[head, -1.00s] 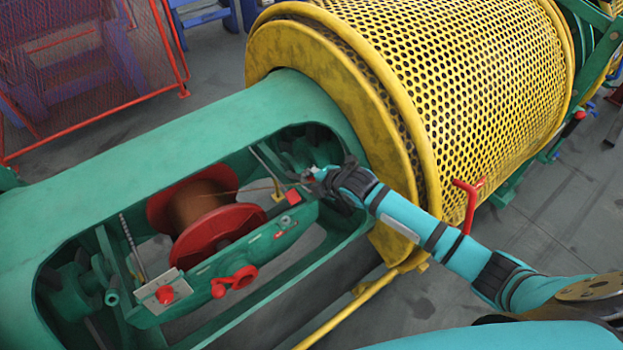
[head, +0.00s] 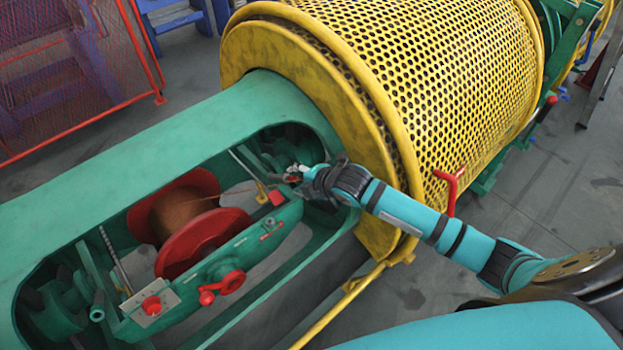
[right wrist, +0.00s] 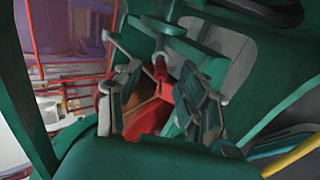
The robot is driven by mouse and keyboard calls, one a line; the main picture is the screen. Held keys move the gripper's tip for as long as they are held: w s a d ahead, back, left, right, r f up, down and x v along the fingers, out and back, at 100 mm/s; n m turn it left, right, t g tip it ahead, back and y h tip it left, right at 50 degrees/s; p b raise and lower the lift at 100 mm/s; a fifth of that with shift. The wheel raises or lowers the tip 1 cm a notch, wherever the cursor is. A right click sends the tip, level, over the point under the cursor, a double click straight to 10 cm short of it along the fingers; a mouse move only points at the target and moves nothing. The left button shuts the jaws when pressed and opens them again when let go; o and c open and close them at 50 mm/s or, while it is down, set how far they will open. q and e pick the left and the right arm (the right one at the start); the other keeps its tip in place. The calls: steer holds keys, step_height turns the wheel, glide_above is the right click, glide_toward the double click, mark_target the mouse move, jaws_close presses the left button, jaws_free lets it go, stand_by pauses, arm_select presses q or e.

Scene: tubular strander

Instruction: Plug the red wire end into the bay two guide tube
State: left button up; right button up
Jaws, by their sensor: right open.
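My right gripper (head: 293,175) is inside the green cradle's opening, at the end close to the yellow drum. In the right wrist view its two fingers (right wrist: 160,98) stand apart. Between them, beyond the tips, is a small red cylindrical piece (right wrist: 161,72), which looks like the red wire end, in line with a grey ring (right wrist: 161,57) that may be the guide tube mouth. I cannot tell how deep it sits. A thin copper wire (head: 228,191) runs from the red spool (head: 205,243) toward the gripper. My left gripper is not in view.
The green cradle (head: 130,150) has walls close around the gripper. The yellow perforated drum (head: 420,80) stands to the right, with a red handle (head: 451,188) and a yellow rail (head: 345,300). A red-framed mesh fence (head: 70,80) is at the upper left.

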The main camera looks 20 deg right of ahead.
steer(key=v, duration=0.8)
